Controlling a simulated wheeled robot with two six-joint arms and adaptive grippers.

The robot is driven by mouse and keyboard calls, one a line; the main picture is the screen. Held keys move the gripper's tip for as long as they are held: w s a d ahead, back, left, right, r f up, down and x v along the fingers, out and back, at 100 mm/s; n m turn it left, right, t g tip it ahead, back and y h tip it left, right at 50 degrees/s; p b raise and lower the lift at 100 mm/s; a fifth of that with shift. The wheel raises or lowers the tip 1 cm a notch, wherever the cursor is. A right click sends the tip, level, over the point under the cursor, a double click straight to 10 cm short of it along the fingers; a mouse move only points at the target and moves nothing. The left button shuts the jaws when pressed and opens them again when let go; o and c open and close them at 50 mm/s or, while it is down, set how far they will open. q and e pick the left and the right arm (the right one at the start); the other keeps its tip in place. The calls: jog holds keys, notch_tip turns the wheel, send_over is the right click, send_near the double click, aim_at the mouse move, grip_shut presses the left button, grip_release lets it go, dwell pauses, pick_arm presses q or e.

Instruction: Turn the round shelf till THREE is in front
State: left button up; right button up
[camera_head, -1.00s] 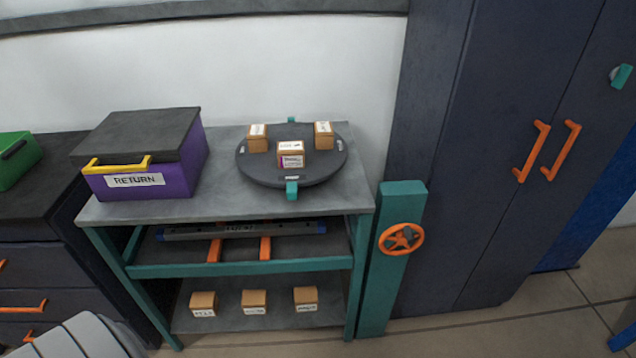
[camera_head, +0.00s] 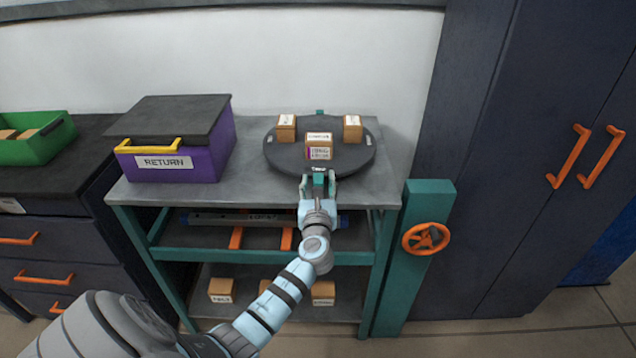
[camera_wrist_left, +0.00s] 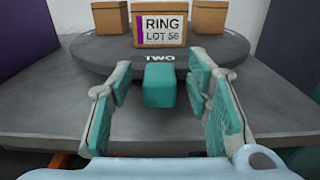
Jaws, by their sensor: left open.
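The round shelf (camera_head: 282,164) is a dark grey disc on the grey bench top, with three small brown boxes on it. The front box (camera_head: 319,152) is labelled RING LOT 56 in the left wrist view (camera_wrist_left: 160,26). The rim mark TWO (camera_wrist_left: 165,58) faces the front, above a teal knob (camera_wrist_left: 160,86). Another teal knob (camera_head: 320,112) shows at the back of the disc. My left gripper (camera_head: 318,182) is open, with its fingers on either side of the front knob, apart from it. THREE cannot be read. My right gripper is out of view.
A purple RETURN box (camera_head: 205,150) with a yellow handle stands left of the shelf. A teal post with an orange handwheel (camera_head: 426,238) and a dark cabinet (camera_head: 500,160) are at the right. Boxes (camera_head: 221,290) sit on the lower shelf.

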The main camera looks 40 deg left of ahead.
pick_arm(q)
jog(key=shift+x, duration=0.8)
jog(key=shift+s+r, duration=0.1)
grip_shut()
jog(key=shift+a, duration=0.1)
